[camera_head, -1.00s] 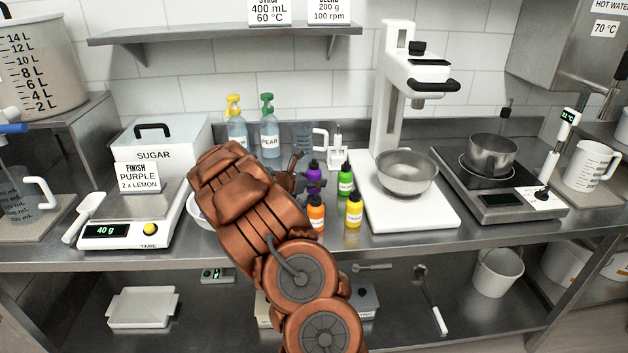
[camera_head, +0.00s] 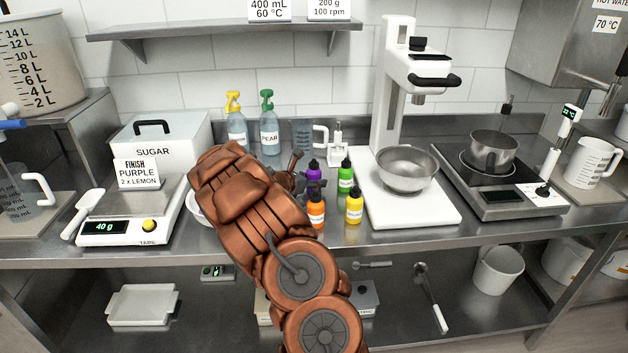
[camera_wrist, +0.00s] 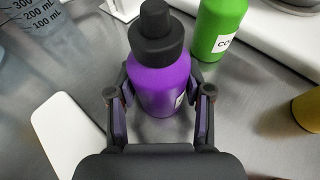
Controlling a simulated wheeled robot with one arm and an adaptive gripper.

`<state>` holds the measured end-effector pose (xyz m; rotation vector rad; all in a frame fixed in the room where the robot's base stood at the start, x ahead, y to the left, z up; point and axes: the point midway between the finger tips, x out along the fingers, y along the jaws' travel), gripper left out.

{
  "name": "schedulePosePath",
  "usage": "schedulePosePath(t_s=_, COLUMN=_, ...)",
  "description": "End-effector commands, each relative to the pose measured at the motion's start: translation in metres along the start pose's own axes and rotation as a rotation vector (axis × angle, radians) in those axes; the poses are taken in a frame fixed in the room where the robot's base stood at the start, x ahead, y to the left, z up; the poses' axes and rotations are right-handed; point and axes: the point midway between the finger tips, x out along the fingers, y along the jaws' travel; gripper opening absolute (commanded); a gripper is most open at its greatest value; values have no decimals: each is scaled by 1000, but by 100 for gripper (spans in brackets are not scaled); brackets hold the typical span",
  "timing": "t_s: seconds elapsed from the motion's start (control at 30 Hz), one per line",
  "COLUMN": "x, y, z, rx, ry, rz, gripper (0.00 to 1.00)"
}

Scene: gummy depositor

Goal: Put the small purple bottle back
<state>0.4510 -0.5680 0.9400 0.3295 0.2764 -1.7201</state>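The small purple bottle (camera_wrist: 160,85) with a black cap stands upright on the steel counter. It also shows in the head view (camera_head: 313,175), partly hidden by my arm. My gripper (camera_wrist: 160,88) has one finger on each side of the bottle's body, with the tips close against its sides. Whether the fingers press on it or leave a thin gap is not clear. A green bottle (camera_head: 346,178) stands to the right of it, an orange bottle (camera_head: 316,212) in front, and a yellow bottle (camera_head: 354,207) at front right.
A white-based mixer stand with a metal bowl (camera_head: 407,171) stands right of the bottles. A scale (camera_head: 122,229) is at left. Yellow- and green-topped pump bottles (camera_head: 270,135) and a measuring jug (camera_head: 303,137) stand behind. A white flat piece (camera_wrist: 62,135) lies left of my gripper.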

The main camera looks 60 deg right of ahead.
Motion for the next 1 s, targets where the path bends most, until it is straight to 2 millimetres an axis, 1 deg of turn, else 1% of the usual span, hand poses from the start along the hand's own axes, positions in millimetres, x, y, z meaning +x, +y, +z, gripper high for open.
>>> schedulePosePath(t_s=0.03, x=0, y=0, z=0, rx=0, ry=0, rz=0, gripper=58)
schedulePosePath(t_s=0.2, x=0, y=0, z=0, rx=0, ry=0, rz=0, gripper=76)
schedulePosePath(t_s=0.23, x=0, y=0, z=0, rx=0, ry=0, rz=0, gripper=77)
schedulePosePath(t_s=0.5, x=0, y=0, z=0, rx=0, ry=0, rz=0, gripper=77)
schedulePosePath(t_s=0.6, x=-2, y=0, z=4, rx=0, ry=0, rz=1, gripper=77)
schedulePosePath(t_s=0.67, x=-4, y=1, z=9, rx=0, ry=-1, rz=1, gripper=77)
schedulePosePath(t_s=0.77, x=-9, y=1, z=21, rx=1, ry=0, rz=2, gripper=77)
schedulePosePath(t_s=1.0, x=-25, y=1, z=62, rx=5, ry=-1, rz=2, gripper=77)
